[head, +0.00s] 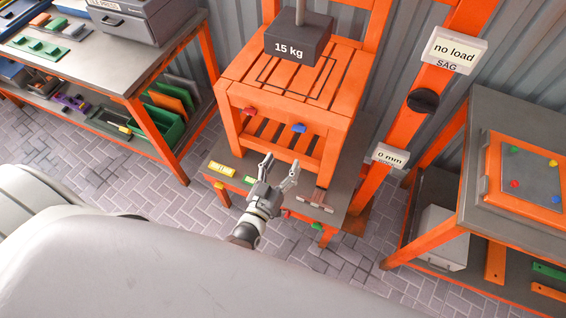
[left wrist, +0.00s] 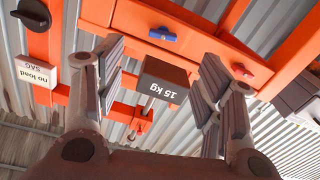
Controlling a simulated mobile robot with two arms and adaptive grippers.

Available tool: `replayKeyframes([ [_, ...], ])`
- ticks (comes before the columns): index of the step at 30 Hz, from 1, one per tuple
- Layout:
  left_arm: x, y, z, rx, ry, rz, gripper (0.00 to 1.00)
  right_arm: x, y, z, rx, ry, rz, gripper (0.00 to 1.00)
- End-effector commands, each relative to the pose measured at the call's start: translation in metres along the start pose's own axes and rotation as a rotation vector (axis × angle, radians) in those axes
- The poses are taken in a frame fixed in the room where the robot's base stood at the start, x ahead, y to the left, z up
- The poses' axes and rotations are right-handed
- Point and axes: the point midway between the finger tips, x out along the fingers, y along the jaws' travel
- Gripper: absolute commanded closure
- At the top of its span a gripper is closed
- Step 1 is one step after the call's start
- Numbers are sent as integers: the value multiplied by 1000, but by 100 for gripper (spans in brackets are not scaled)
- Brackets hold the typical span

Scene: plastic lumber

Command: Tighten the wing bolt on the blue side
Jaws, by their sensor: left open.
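The blue wing bolt (head: 299,128) sits on the front rail of the orange slatted stool (head: 338,115), at the right. A red wing bolt (head: 249,111) sits on the same rail at the left. In the left wrist view the picture is inverted: the blue wing bolt (left wrist: 162,34) shows top centre and the red one (left wrist: 243,70) to the right. My left gripper (head: 281,160) is open and empty, in front of and below the rail, apart from both bolts. Its spread fingers also show in the left wrist view (left wrist: 161,62). My right gripper is out of view.
A dark 15 kg weight (head: 297,45) is above the stool seat. An orange post with a black knob (head: 423,101) and a "no load" sign (head: 454,50) stands right. A workbench (head: 130,70) is left, another bench (head: 480,110) right. Paved floor lies between.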

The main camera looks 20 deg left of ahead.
Motion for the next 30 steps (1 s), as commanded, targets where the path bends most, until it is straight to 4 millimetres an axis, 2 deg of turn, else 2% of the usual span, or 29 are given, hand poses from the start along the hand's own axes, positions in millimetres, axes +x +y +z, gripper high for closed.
replayKeyframes([
  [6,0,0,0,0,-1,0,38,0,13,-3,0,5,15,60],
  [11,-1,0,0,0,-1,0,38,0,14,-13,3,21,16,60],
  [14,-7,-1,1,1,-3,-1,38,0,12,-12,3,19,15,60],
  [17,-20,-1,1,1,-4,-1,38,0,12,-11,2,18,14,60],
  [30,-103,-1,1,0,-4,0,38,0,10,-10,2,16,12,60],
])
